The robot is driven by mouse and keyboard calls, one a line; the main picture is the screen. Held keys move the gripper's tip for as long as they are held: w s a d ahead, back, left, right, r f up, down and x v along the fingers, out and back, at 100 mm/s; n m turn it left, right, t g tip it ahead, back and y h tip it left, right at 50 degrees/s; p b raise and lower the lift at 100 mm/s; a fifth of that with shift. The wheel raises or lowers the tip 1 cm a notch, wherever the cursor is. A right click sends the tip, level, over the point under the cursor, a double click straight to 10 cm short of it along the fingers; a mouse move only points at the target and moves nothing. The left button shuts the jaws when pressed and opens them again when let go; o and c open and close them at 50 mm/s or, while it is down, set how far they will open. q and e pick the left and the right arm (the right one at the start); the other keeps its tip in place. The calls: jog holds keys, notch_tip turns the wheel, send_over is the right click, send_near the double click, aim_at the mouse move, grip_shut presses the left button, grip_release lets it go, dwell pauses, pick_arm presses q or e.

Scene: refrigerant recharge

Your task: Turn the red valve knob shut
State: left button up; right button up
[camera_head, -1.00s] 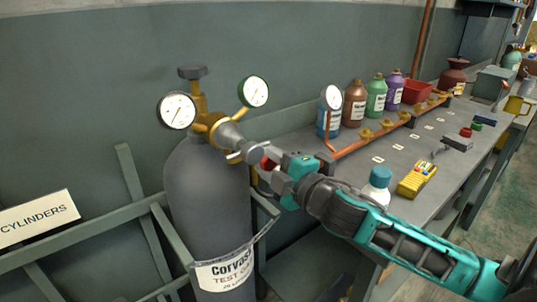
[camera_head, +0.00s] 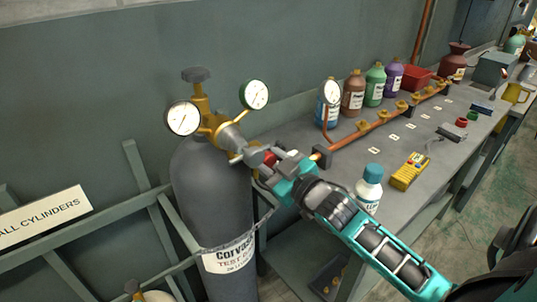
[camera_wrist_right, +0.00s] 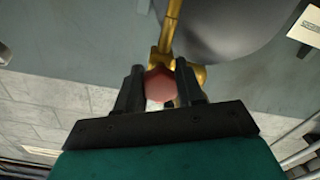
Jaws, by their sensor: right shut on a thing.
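The red valve knob (camera_head: 270,158) sits at the end of the grey regulator body on the brass fitting (camera_head: 212,122) of a dark grey cylinder (camera_head: 212,200). In the right wrist view the knob (camera_wrist_right: 160,85) lies between the two dark fingers. My right gripper (camera_wrist_right: 160,88) is shut on it, its fingers on either side. In the head view my right gripper (camera_head: 262,162) partly hides the knob. Two round gauges, one dark-rimmed (camera_head: 184,118) and one green-rimmed (camera_head: 255,95), stand on the fitting. My left gripper is not in view.
A grey workbench (camera_head: 330,200) lies right of the cylinder. It carries a copper manifold (camera_head: 365,135), several coloured bottles, a white bottle with a blue cap (camera_head: 369,190) and a yellow meter (camera_head: 410,172). A green frame (camera_head: 145,190) stands around the cylinder.

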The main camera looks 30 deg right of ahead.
jog(key=shift+m, duration=1.2)
jog(key=shift+f, duration=0.1)
jog(key=o, duration=1)
jog(key=shift+o, duration=0.2)
jog(key=s+d, duration=0.1)
jog(key=s, duration=1.2)
